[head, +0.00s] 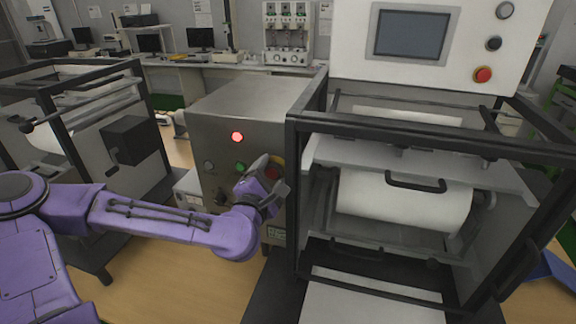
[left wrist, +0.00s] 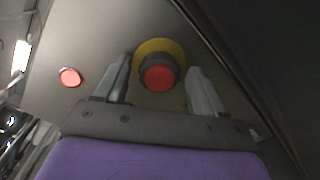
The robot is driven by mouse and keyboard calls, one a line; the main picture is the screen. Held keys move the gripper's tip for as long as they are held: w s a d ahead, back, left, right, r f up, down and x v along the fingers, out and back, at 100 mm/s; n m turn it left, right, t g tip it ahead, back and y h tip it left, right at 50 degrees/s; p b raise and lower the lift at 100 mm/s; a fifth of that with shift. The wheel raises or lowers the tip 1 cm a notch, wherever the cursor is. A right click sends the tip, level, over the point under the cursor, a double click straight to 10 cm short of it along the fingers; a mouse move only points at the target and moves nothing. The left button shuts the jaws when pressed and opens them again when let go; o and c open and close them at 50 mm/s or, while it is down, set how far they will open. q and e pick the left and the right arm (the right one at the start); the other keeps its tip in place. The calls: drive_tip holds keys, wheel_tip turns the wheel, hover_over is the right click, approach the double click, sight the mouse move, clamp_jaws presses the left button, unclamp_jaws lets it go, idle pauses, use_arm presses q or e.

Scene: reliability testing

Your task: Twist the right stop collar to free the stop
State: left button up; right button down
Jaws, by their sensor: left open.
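The stop (left wrist: 159,74) is a red button with a dark collar on a yellow ring (left wrist: 150,49), on the grey metal box's front panel. In the head view the red button (head: 273,172) shows partly behind my left gripper (head: 272,186). In the left wrist view my left gripper (left wrist: 160,85) is open, with one finger on each side of the stop. I cannot tell whether the fingers touch the collar. My right gripper is not in view.
A dark-framed machine (head: 300,220) with a white roll stands close on the right. It has another red button (head: 483,74) on its upper panel.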

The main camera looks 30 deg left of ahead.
use_arm(q)
drive_tip(key=shift+a, duration=0.1)
drive_tip(key=shift+s+r, duration=0.15)
drive_tip(key=shift+s, duration=0.05)
drive_tip(key=shift+w+d, duration=0.15)
drive_tip(key=shift+d, duration=0.1)
drive_tip(key=c, duration=1.1)
drive_tip(key=shift+o, duration=0.2)
drive_tip(key=shift+m, duration=0.3)
drive_tip(key=m, duration=0.3)
drive_tip(key=shift+p, duration=0.4)
drive_tip(key=shift+m, duration=2.3)
